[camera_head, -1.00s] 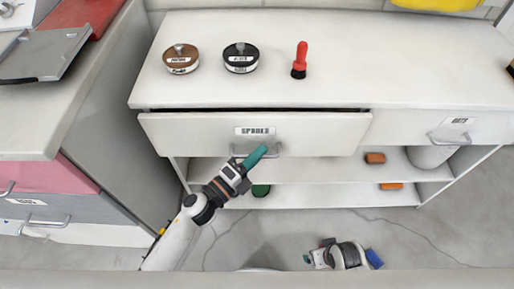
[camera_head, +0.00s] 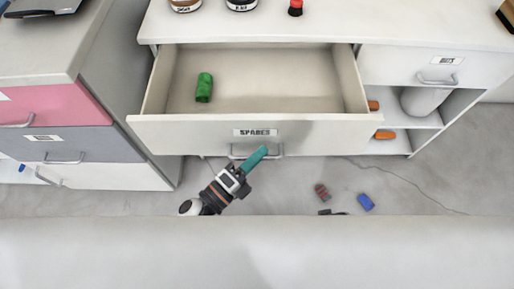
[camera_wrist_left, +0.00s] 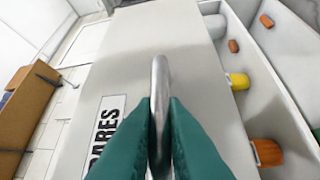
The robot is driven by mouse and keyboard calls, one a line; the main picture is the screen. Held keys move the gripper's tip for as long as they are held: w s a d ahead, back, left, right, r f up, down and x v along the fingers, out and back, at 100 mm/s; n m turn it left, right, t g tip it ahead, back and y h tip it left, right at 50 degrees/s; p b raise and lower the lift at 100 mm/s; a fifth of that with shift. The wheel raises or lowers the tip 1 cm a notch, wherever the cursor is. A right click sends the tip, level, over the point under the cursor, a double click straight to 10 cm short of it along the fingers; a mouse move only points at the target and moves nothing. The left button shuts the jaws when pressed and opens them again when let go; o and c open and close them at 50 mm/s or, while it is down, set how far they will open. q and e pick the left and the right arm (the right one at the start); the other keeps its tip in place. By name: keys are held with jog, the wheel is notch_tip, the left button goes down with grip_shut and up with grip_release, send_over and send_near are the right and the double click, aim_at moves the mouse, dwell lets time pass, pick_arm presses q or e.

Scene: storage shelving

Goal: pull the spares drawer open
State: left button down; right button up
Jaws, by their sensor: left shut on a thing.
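The spares drawer (camera_head: 185,135) is pulled well out of the white cabinet, and its inside shows. Its label reads SPARES (camera_head: 255,132). A green cylinder (camera_head: 204,88) lies inside the drawer at the left. My left gripper (camera_head: 257,153), with teal fingers, is at the drawer's metal handle (camera_head: 275,152). In the left wrist view the fingers are shut on the handle (camera_wrist_left: 160,80), one on each side of it. A small dark part (camera_head: 332,212) at the lower middle may belong to my right arm; its fingers cannot be made out.
The cabinet top (camera_head: 400,25) holds tins (camera_head: 242,4) and a red-handled item (camera_head: 295,8). A grey cabinet with a pink drawer (camera_head: 50,108) stands close on the left. A blue block (camera_head: 366,202) and a reddish block (camera_head: 321,190) lie on the floor at right.

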pick_arm(q)
jog(key=shift+s, duration=0.25)
jog(key=c, duration=1.5)
grip_release()
jog(key=shift+a, duration=0.1)
jog(key=v, duration=1.2)
jog(key=shift+b, duration=0.35)
pick_arm(e)
jog(key=shift+w+a+r, duration=0.1)
jog(key=shift+w+r, duration=0.15)
jog(key=shift+r, duration=0.4)
jog(key=shift+w+a+r, duration=0.1)
jog(key=shift+w+r, duration=0.15)
jog(key=shift+r, duration=0.35)
pick_arm(q)
jog(key=shift+f, duration=0.1)
pick_arm(e)
jog(key=shift+d+f, duration=0.1)
